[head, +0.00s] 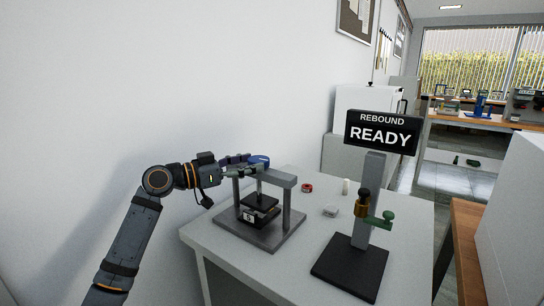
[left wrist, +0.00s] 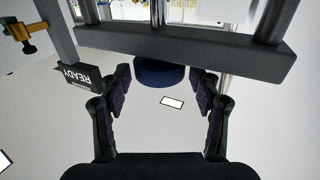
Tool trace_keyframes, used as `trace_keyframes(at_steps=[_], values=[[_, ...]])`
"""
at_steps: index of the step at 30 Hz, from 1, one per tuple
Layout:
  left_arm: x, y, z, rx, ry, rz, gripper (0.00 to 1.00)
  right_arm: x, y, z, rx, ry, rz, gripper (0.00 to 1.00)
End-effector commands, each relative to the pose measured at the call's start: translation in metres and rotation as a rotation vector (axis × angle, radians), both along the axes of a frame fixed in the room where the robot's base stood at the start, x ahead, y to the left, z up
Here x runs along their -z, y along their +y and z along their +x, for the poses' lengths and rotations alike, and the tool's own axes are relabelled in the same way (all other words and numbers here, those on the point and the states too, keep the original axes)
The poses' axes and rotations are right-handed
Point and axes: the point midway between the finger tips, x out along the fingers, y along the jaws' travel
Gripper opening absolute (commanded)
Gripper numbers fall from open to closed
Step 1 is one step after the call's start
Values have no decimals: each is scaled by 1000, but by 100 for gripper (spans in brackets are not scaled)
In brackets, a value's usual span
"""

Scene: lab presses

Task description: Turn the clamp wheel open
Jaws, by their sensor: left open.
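The blue clamp wheel (head: 259,160) sits on top of the grey press frame (head: 284,180), at its crossbar. It also shows in the left wrist view (left wrist: 158,74) as a dark blue disc beside the crossbar (left wrist: 185,48). My left gripper (head: 243,161) reaches in from the left at wheel height. In the left wrist view its two fingers (left wrist: 166,82) are spread apart, with the wheel between the tips and a visible gap on each side. A black block with a white label (head: 249,217) is inside the press. My right gripper is not in view.
The wall is close behind.

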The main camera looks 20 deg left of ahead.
Motion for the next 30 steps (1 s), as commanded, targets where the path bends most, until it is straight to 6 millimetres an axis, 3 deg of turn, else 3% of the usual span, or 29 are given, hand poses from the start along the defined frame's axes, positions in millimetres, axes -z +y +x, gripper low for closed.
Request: trace_keyframes(at_steps=[3, 9, 21, 30], values=[[-4, -21, 19, 5, 1, -8, 63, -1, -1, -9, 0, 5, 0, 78], [-2, -43, 42, 2, 1, -4, 63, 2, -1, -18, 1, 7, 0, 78], [0, -50, 49, 1, 1, 1, 62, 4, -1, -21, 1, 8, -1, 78], [0, -49, 48, 1, 1, 1, 21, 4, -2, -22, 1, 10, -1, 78]])
